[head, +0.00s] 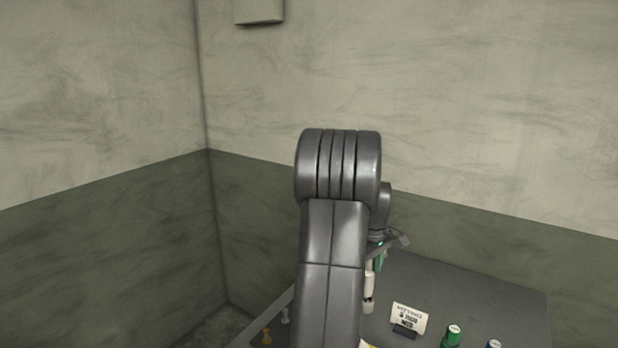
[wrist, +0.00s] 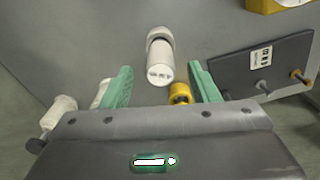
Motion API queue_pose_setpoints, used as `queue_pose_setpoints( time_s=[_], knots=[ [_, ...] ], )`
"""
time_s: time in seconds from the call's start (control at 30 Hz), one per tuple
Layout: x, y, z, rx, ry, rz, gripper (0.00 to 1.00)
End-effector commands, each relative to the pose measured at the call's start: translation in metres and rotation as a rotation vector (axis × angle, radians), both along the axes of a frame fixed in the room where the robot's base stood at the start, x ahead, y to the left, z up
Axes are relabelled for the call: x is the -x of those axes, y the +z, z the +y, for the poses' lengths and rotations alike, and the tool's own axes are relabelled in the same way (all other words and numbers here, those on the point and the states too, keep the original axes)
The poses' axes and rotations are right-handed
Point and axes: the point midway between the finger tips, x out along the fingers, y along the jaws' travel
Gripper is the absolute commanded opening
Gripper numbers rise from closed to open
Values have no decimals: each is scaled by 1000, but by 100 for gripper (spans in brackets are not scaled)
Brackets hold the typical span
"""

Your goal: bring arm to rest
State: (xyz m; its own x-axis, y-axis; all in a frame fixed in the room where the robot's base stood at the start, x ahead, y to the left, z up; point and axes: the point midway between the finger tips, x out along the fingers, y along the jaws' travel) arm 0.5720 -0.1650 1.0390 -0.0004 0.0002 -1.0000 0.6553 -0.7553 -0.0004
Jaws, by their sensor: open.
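My arm rises in the middle of the head view and hides part of the grey table (head: 480,290). My gripper (head: 380,262) is mostly hidden behind it, with a bit of green finger showing. In the wrist view my gripper (wrist: 159,70) has its two green fingers spread apart and holds nothing that I can see. A white canister (wrist: 160,62) with a small label shows between the fingers in the picture, apparently beyond them. A yellow piece (wrist: 180,93) shows close to the right finger.
A wall box (head: 259,10) hangs above.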

Motion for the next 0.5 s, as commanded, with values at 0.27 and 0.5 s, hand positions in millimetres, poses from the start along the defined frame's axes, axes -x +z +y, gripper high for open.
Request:
queue_pose_setpoints(
  time_s=[0.27,0.5],
  knots=[
    [1,-48,0,0,0,3,55],
    [0,-48,0,0,0,-1,55]
  ],
)
